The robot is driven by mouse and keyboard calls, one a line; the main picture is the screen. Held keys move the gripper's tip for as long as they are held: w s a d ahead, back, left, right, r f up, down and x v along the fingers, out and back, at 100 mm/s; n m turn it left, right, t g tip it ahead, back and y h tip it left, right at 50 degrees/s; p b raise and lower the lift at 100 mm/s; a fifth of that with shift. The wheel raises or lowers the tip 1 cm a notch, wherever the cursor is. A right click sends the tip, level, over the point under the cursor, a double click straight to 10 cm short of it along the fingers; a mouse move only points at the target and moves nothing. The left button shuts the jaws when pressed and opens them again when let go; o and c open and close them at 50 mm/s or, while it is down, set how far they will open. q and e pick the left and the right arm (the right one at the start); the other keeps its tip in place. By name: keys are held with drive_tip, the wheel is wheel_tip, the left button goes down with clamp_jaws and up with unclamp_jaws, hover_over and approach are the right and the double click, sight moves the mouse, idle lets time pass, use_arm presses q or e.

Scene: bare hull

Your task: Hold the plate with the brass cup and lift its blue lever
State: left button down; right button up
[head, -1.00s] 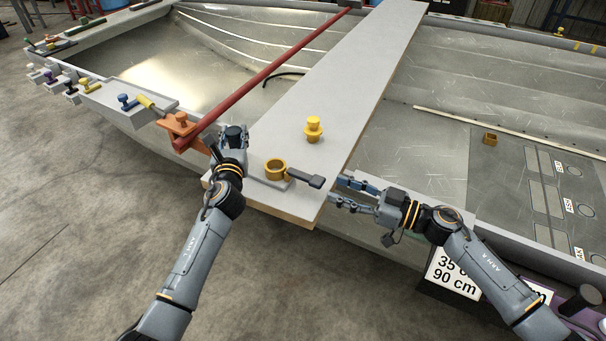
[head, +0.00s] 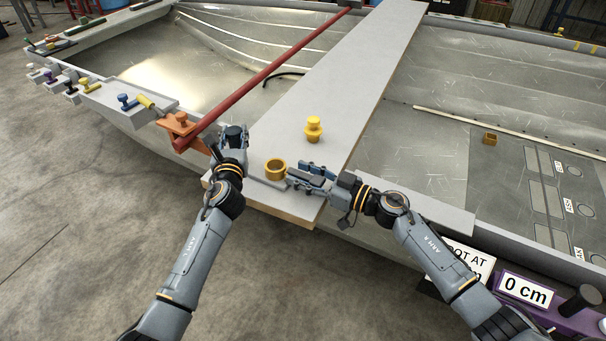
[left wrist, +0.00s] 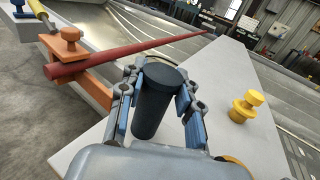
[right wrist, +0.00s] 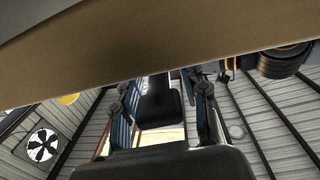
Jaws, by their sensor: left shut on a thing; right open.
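The brass cup (head: 275,169) stands on a small grey plate (head: 257,181) near the front end of the long plank. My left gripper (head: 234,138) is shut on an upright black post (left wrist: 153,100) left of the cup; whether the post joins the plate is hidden. A dark grey paddle, which looks grey rather than blue, sticks out right of the cup. My right gripper (head: 306,174) is around this paddle with open fingers. In the right wrist view the dark paddle (right wrist: 158,103) lies between the fingers; contact is unclear.
A yellow knob (head: 313,129) stands on the plank (head: 345,75) behind the cup. A red bar (head: 265,75) runs along the plank's left side from an orange bracket (head: 181,124). Blue and yellow-handled fittings (head: 128,101) sit on the hull edge at left.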

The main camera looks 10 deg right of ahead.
drive_tip(key=shift+c, duration=0.3)
clamp_jaws()
